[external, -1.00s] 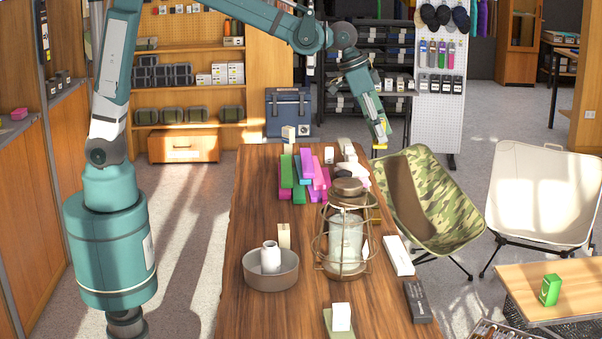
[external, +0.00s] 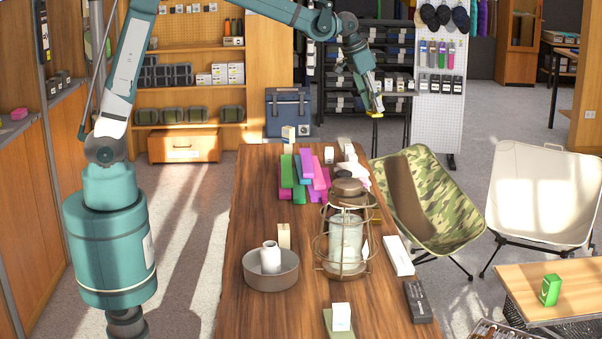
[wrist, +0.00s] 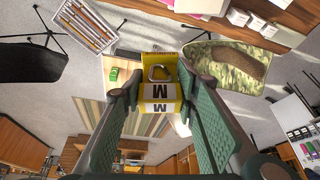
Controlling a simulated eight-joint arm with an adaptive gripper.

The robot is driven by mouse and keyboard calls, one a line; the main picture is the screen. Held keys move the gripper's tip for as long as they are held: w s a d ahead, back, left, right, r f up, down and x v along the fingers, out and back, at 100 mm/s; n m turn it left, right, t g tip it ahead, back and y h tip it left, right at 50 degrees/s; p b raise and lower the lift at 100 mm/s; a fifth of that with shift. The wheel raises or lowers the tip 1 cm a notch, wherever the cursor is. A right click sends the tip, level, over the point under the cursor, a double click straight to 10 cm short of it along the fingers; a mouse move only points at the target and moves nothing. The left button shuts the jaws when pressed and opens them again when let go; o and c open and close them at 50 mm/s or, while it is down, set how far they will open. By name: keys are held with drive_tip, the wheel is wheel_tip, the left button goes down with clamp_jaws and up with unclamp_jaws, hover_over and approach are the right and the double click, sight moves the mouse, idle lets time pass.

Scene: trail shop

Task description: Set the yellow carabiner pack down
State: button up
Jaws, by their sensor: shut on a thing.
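The yellow carabiner pack (wrist: 158,92) is between the fingers of my gripper (wrist: 157,110) in the wrist view. It shows a carabiner shape and black "M" letters. In the external view my gripper (external: 376,108) is shut on the yellow pack (external: 376,115), which looks small there. It is held in the air beyond the far right corner of the wooden table (external: 230,300), above and behind the camouflage chair. The pack touches no surface that I can see.
The long table holds a lantern (external: 345,240), a grey bowl (external: 270,275), several coloured boxes (external: 305,175) and small white boxes. A camouflage chair (external: 430,200) and a cream chair (external: 545,195) stand to the right. A low side table (external: 530,285) carries a green pack (external: 551,290).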

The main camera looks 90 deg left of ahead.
drive_tip(key=s+a+n+y, duration=0.15)
drive_tip(key=s+a, duration=0.45)
drive_tip(key=a, duration=1)
drive_tip(key=s+a+f+n+g, duration=0.1)
drive_tip(key=s+a+n, duration=0.3)
drive_tip(key=a, duration=1.1)
drive_tip(key=s+a+n+y, duration=0.1)
drive_tip(key=s+a, duration=0.6)
drive_tip(key=a, duration=0.9)
wheel_tip(320, 180, down, 18)
drive_tip(key=shift+w+f, duration=0.15)
drive_tip(key=shift+w, duration=0.05)
drive_tip(key=shift+a+m, duration=0.1)
drive_tip(key=shift+m, duration=0.15)
drive_tip(key=shift+f, duration=3.15)
drive_tip(key=shift+f+b, duration=0.4)
drive_tip(key=shift+f, duration=1.45)
drive_tip(key=shift+f, duration=0.15)
